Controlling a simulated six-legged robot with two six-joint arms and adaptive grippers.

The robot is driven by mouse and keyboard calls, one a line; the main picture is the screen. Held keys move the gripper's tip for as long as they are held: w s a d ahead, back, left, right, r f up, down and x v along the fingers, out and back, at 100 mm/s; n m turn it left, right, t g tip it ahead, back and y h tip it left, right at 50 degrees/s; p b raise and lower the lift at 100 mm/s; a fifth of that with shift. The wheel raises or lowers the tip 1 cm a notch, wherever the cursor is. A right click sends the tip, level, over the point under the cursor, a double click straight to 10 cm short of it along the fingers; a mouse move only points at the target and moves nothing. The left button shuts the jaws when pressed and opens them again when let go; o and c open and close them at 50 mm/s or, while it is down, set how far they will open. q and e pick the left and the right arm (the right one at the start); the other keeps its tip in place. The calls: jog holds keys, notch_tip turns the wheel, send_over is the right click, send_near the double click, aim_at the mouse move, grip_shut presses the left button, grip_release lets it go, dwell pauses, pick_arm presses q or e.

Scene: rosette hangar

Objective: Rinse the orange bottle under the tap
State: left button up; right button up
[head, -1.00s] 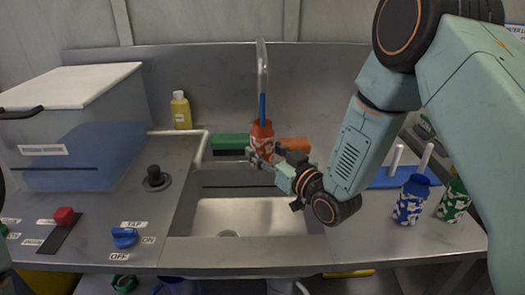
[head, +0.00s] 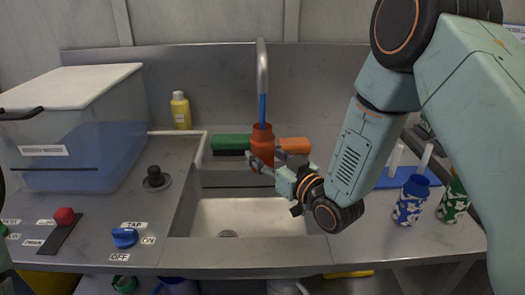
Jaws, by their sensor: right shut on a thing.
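The orange bottle (head: 262,138) is upright over the sink (head: 250,215), its mouth under the tap (head: 262,68). A blue stream of water (head: 262,108) runs from the tap into the mouth. My right gripper (head: 272,160) is shut on the bottle, with one finger across its lower front. The blue tap knob (head: 124,238) sits between the ON and OFF labels and appears to point toward ON. The bottle's visible side is plain orange. My left gripper is not in view.
A green sponge (head: 230,143) and an orange one (head: 293,145) lie behind the sink. A yellow bottle (head: 180,112) stands at the back. A clear water tank (head: 70,150) stands at left.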

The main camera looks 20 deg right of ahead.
jog(key=s+a, duration=0.2)
jog(key=s, duration=0.5)
jog(key=shift+s, duration=0.15)
dwell(0.4)
jog(key=shift+a, duration=0.1)
dwell(0.5)
